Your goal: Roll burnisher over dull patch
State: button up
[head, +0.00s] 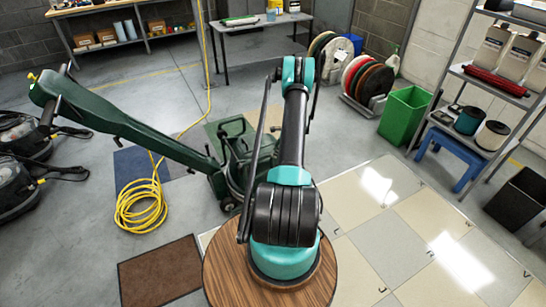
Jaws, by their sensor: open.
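The green burnisher (235,165) stands on the grey floor just left of my arm, and my arm hides part of its right side. Its long green handle (125,125) slopes up to the left, toward a grip end at the far left. A panel of cream and grey tiles (395,235) lies to the right, with glossy light reflections. I cannot pick out the dull patch for sure; part of the panel is hidden by my arm. My arm rises in the middle of the view, but its gripper end does not show.
A yellow cord (140,205) lies coiled left of the burnisher. A brown mat (160,270) lies at front left. A green bin (404,114), a pad rack (365,95), a blue stool (455,155) and a shelf (485,85) stand at right. A table (262,24) stands behind.

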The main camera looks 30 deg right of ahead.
jog(key=shift+v, duration=2.5)
jog(key=s+a+r+n+h, duration=0.1)
jog(key=s+a+r+n, duration=0.25)
jog(key=a+r, duration=0.4)
jog(key=s+a+r+n, duration=0.2)
jog(key=a+r+n, duration=0.25)
jog(key=r, duration=0.55)
jog(key=s+a+r+n+h, duration=0.1)
jog(key=s+a+r+n, duration=0.2)
jog(key=a+r, duration=0.5)
jog(key=s+a+r+n, duration=0.2)
jog(key=s+a+n, duration=0.2)
jog(key=s, duration=0.5)
jog(key=s+a+r+n+t+h, duration=0.1)
jog(key=s+a+n, duration=0.3)
jog(key=s, duration=0.5)
jog(key=s+a+r+n, duration=0.2)
jog(key=s+a+n, duration=0.2)
jog(key=s, duration=0.5)
jog(key=shift+s+r+n+t+h, duration=0.3)
jog(key=shift+r+n+h, duration=0.1)
jog(key=shift+n, duration=0.3)
